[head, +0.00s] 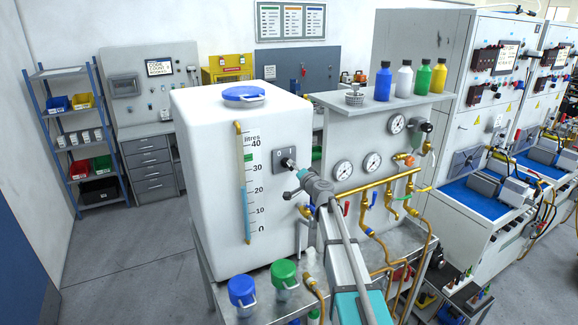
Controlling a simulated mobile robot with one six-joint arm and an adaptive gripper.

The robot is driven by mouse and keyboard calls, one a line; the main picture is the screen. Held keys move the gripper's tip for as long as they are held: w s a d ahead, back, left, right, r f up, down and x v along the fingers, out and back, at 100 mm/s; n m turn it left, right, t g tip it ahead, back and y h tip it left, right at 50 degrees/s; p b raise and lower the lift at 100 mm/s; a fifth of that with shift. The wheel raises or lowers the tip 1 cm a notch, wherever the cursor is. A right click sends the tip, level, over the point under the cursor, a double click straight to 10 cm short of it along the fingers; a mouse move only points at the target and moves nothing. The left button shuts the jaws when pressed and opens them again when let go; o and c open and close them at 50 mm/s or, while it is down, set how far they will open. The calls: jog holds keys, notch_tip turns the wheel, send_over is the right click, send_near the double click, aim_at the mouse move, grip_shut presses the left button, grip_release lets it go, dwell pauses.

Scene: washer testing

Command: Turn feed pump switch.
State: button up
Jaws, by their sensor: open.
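A small grey switch plate (281,157) is on the front of the white tank (208,150), right of the level scale. It is the likely feed pump switch, but its label is too small to read and its knob is largely hidden. My gripper (291,166) is open, with its dark fingers at the lower right of the plate. It overlaps the plate in the picture; I cannot tell whether it touches the knob or is around it. My arm reaches up from the bottom of the picture.
Brass pipework (378,185) and pressure gauges (372,161) are close to the right of my arm. Bottles (383,82) stand on the shelf above. Blue-lidded (242,290) and green-lidded (284,272) containers stand below the tank. Open floor (120,265) lies at left.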

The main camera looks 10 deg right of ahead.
jog(key=shift+x, duration=2.1)
jog(key=c, duration=1)
